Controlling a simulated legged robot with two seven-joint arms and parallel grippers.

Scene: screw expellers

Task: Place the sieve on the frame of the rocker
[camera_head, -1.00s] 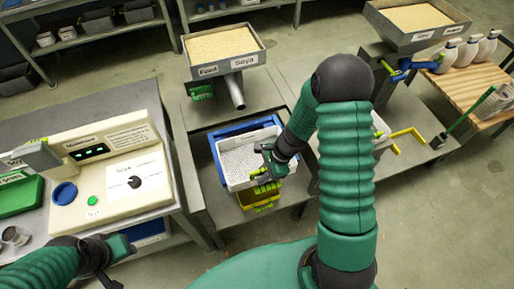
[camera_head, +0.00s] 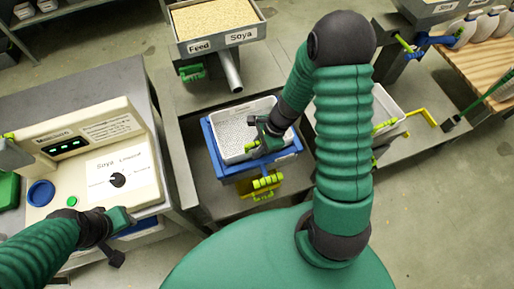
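The sieve (camera_head: 236,138) is a white tray with a perforated floor. It rests within the blue frame of the rocker (camera_head: 222,176), whose blue sides show around its left and front.
The control panel (camera_head: 100,160) is at left. A second white tray (camera_head: 385,108) is at right, partly behind my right arm.

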